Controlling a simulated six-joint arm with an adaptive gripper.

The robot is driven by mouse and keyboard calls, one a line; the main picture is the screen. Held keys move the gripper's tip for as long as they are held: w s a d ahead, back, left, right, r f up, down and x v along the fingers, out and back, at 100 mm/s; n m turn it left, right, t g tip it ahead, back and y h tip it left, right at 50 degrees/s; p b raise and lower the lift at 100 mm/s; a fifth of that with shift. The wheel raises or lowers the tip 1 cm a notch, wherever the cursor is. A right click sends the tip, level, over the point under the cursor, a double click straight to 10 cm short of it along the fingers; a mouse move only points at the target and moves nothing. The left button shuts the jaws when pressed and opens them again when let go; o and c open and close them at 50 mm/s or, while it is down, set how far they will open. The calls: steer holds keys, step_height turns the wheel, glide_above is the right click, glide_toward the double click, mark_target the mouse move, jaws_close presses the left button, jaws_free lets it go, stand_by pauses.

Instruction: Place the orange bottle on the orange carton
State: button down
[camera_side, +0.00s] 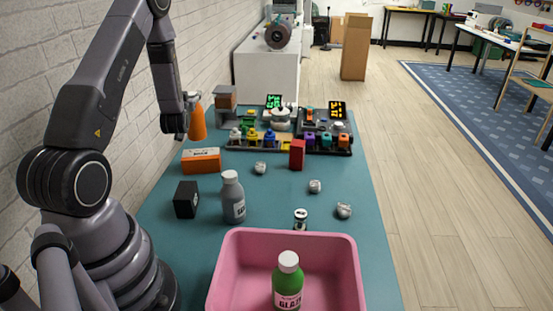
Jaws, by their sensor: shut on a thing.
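The orange bottle (198,122) is upright at the far left of the table, partly hidden by my gripper. The bottle's lower end shows a little above the carton's top edge in the picture. A gap shows between them, and I cannot tell whether the bottle is directly over the carton or behind it.
A black box (186,199), a grey bottle (232,197) and a red block (297,154) stand nearby. Several crumpled balls lie around. A pink bin (346,243) in front holds a green bottle (288,285). Racks of coloured parts (290,139) fill the back. The wall is close on the left.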

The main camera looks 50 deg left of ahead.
mark_target(193, 118)
steer(key=shift+f, duration=2.9)
steer(key=shift+f, duration=0.2)
steer(key=c, duration=0.7)
jaws_free()
